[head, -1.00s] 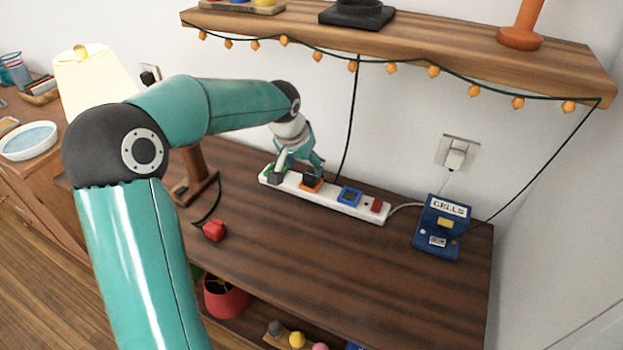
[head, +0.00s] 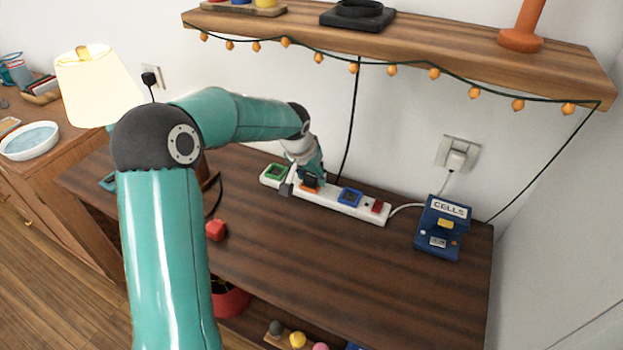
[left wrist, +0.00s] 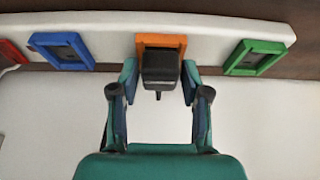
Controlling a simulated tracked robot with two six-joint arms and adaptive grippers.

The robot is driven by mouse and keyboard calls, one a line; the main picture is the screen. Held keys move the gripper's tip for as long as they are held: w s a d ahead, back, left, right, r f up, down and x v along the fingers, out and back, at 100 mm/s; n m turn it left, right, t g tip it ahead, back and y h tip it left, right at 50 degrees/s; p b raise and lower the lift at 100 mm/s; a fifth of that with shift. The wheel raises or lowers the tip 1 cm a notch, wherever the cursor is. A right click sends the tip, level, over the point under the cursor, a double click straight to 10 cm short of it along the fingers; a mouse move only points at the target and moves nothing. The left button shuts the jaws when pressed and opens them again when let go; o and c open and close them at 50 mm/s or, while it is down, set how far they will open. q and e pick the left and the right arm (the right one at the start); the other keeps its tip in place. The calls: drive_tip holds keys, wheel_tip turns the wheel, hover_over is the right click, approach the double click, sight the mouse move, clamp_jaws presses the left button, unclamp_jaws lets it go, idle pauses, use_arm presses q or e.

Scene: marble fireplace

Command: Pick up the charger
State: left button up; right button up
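The charger, a black block (left wrist: 160,67), sits in the orange socket (left wrist: 174,40) of a white power strip (left wrist: 110,42), with a short dark piece hanging below it. In the left wrist view, my left gripper (left wrist: 159,78) is open, with one finger on each side of the charger and small gaps between. In the head view, the left gripper (head: 303,179) reaches down to the same power strip (head: 335,205) and partly hides the charger (head: 311,181). My right gripper is not in view.
Green (head: 277,173), blue (head: 349,197) and red (head: 377,206) fittings flank the orange socket. A blue CELLS box (head: 442,228) stands to the right. A red plug (head: 216,230) lies at the left. A wooden shelf (head: 440,48) with lights hangs above.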

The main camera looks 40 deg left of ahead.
use_arm(q)
drive_tip(key=c, duration=0.7)
drive_tip(key=shift+r, duration=0.2)
